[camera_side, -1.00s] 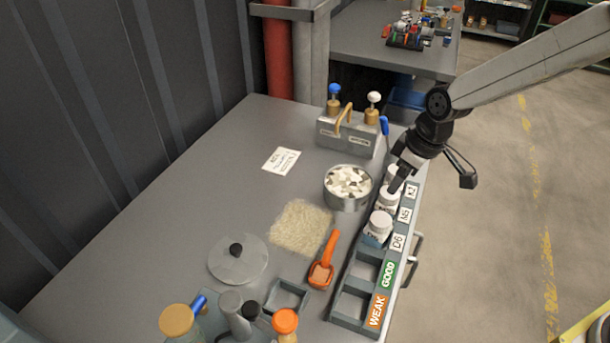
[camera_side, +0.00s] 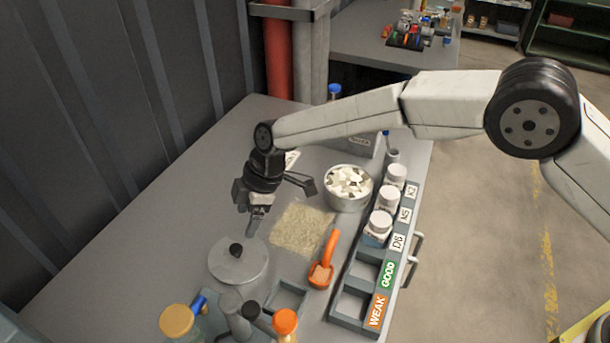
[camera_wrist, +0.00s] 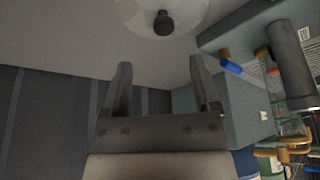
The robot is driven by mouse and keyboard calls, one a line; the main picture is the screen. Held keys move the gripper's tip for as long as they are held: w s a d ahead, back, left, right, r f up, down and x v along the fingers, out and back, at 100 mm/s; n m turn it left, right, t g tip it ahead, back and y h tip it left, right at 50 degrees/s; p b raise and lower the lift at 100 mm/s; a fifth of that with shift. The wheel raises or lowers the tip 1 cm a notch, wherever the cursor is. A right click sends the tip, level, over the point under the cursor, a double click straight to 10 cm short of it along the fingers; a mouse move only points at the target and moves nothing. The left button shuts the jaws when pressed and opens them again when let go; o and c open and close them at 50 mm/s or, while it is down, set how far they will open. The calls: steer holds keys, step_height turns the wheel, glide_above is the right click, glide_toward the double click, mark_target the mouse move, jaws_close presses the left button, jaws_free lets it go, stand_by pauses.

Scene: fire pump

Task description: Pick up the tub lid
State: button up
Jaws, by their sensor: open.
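The tub lid (camera_side: 222,262) is a round grey disc with a black knob (camera_side: 236,250), lying flat on the table in the side view. In the wrist view the lid (camera_wrist: 188,14) is cut off by the top edge, with its dark knob (camera_wrist: 164,23) ahead of my fingers. My gripper (camera_side: 252,228) is above and just behind the lid, pointing down, apart from it. In the wrist view my gripper (camera_wrist: 164,80) has its two fingers spread with nothing between them. The round metal tub (camera_side: 347,201) stands uncovered, full of pale pieces.
An orange scoop (camera_side: 322,270) and a patch of pale grains (camera_side: 301,229) lie right of the lid. A rack (camera_side: 352,303) with white-capped jars runs along the right edge. Several bottles, including a yellow-capped one (camera_side: 177,318), stand in front.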

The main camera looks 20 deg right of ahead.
mark_target(236, 248)
steer(key=shift+a+x, duration=0.25)
steer(key=shift+x, duration=1.25)
steer(key=shift+s+r, duration=0.1)
steer(key=shift+x, duration=2.55)
steer(key=shift+s, duration=0.15)
jaws_close()
